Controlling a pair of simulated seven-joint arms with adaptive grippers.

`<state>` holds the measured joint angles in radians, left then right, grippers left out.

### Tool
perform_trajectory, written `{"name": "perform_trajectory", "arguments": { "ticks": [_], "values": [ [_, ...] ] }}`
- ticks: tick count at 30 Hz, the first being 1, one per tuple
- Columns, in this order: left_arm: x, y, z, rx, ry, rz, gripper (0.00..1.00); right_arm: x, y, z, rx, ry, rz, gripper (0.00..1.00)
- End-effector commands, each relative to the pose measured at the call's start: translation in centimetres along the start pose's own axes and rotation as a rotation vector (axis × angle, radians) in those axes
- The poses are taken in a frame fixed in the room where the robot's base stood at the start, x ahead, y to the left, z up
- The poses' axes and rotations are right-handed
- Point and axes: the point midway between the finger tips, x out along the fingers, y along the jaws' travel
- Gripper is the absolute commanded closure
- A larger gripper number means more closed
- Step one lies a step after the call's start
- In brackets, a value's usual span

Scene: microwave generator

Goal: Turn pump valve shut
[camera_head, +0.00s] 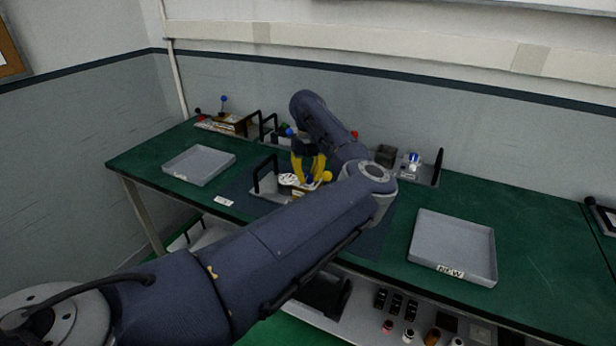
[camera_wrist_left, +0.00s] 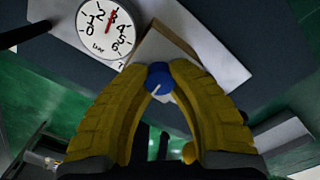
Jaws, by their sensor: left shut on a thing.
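My left gripper (camera_head: 307,180) reaches down over the middle of the green bench, its yellow fingers shut. In the left wrist view the fingertips (camera_wrist_left: 159,80) close around a blue knob (camera_wrist_left: 157,76), mostly visible between them; it appears to be the pump valve's handle. A white round gauge (camera_wrist_left: 105,30) with a red needle stands beside it, and also shows in the head view (camera_head: 290,180). The valve's body is largely hidden. My right gripper is not seen.
A grey tray (camera_head: 200,165) lies left on the bench and a tray labelled NEW (camera_head: 453,246) lies right. Devices with coloured knobs (camera_head: 225,120) stand along the back. A black handle (camera_head: 265,172) rises left of the gripper. My left arm crosses in front.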

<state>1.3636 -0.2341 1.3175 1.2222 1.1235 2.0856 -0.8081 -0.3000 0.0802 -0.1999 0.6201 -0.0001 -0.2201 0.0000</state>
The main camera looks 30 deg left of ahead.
Motion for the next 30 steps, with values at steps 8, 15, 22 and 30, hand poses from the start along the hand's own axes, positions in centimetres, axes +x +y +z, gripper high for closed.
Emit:
{"name": "perform_trajectory", "arguments": {
  "ticks": [8,15,22,30],
  "values": [
    [0.01,-0.03,-0.02,0.074,0.000,0.000,1.00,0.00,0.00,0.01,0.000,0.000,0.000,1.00],
    [0.01,-0.01,-0.01,0.089,0.000,0.001,1.00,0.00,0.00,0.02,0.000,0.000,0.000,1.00],
    [0.01,-0.01,-0.01,0.089,0.000,0.001,1.00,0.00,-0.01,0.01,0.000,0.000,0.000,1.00],
    [0.01,0.00,-0.01,0.088,0.000,0.001,0.53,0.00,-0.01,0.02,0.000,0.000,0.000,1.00]
  ]
}}
